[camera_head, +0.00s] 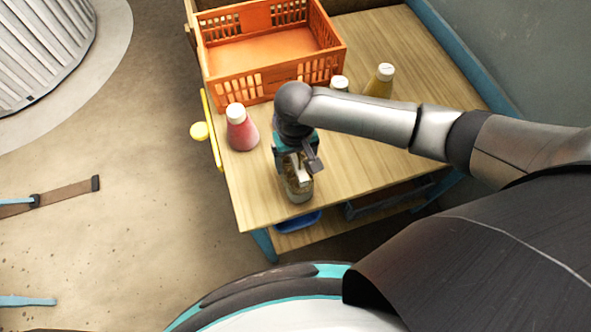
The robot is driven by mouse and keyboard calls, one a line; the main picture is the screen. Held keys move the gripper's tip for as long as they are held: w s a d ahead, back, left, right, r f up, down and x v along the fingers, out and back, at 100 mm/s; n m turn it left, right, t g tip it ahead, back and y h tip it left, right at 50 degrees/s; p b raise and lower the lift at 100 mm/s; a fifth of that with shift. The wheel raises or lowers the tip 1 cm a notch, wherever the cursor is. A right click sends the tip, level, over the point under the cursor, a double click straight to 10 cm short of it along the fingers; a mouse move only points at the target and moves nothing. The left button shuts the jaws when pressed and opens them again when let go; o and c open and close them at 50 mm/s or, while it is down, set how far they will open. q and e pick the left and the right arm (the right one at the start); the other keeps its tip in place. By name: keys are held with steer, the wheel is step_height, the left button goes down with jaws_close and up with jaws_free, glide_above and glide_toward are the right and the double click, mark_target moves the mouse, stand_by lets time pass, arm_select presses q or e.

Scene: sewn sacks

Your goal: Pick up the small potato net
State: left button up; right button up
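A small brownish, see-through bundle, which looks like the potato net (299,190), stands on the wooden table near its front left corner. My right gripper (303,170) points down right above it, and its fingers overlap the top of the net in this view. The gripper hides the upper part of the net. I cannot tell whether the fingers are closed on it or only around it. My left gripper is not in view.
An orange crate (262,84) stands at the back left of the wooden table (350,160). A red bottle (240,130) stands left of my gripper. A yellowish bottle (380,80) and a white-capped bottle (340,83) stand behind my forearm. A blue tray (298,222) sits below.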

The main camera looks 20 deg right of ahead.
jaws_close()
stand_by(0.4)
steer(key=shift+w, duration=0.1)
